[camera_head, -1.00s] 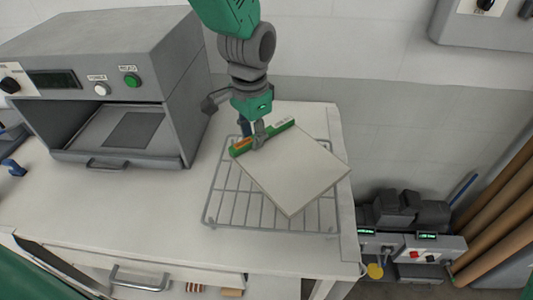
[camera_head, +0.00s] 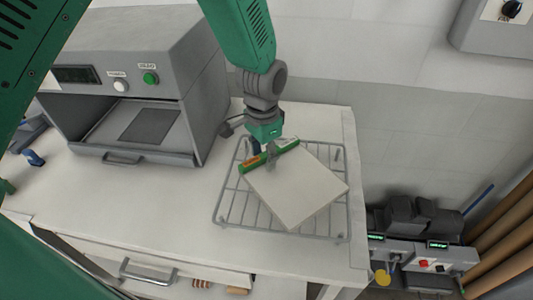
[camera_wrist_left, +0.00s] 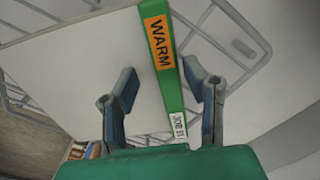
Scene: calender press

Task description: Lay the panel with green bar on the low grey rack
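The panel (camera_head: 296,190) is a flat, pale square plate with a green bar (camera_head: 289,147) along its far left edge. It lies turned at an angle over the low grey rack (camera_head: 228,205), whose wires show around it; its right corner is near the rack's right side. In the left wrist view the bar (camera_wrist_left: 170,84) carries an orange "WARM" label and a white label. My left gripper (camera_head: 271,153) is at the bar. Its fingers (camera_wrist_left: 163,85) stand on either side of the bar with gaps, open. My right gripper is not in view.
A grey press (camera_head: 190,100) with an open front and a tray stands left of the rack. The rack is on a white bench (camera_head: 120,205) with a drawer handle (camera_head: 148,274). Boxes (camera_head: 425,215) and brown rolls (camera_head: 505,235) are at the right.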

